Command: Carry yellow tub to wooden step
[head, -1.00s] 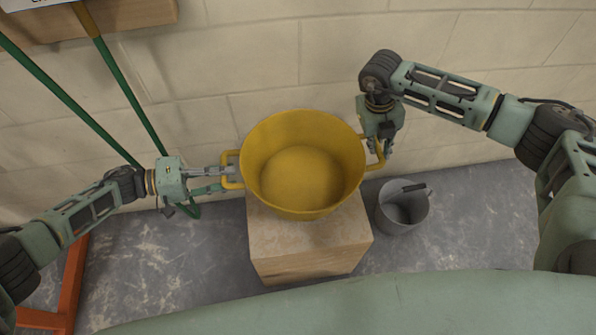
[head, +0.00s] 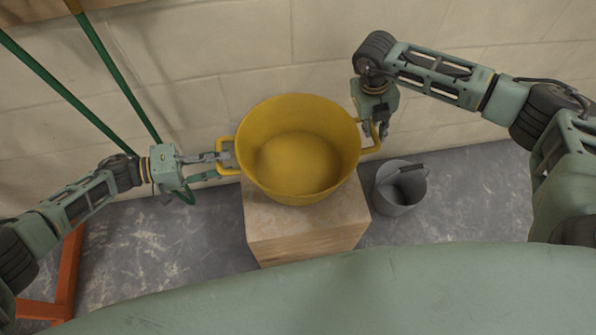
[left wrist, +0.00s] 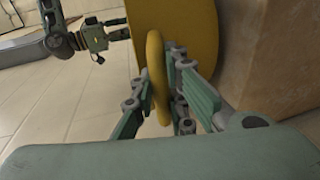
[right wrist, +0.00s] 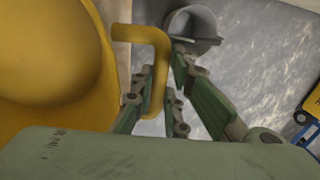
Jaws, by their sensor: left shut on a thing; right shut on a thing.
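The yellow tub (head: 300,190) is upright over the wooden step (head: 305,245), with a rounded yellowish mass inside. It hides the back of the step's top. Whether its bottom touches the step cannot be told. My left gripper (head: 229,163) is shut on the tub's left handle; the left wrist view shows that handle (left wrist: 156,70) between the fingers, with the tub wall (left wrist: 190,35) and step (left wrist: 275,65) beside it. My right gripper (head: 377,137) is shut on the right handle, which passes between the fingers in the right wrist view (right wrist: 158,60).
A grey bucket (head: 400,190) stands on the floor close to the right of the step. A pale block wall (head: 270,50) rises behind. Green poles (head: 100,118) lean at the left, near an orange frame (head: 68,270). Bare floor (head: 460,195) lies to the right.

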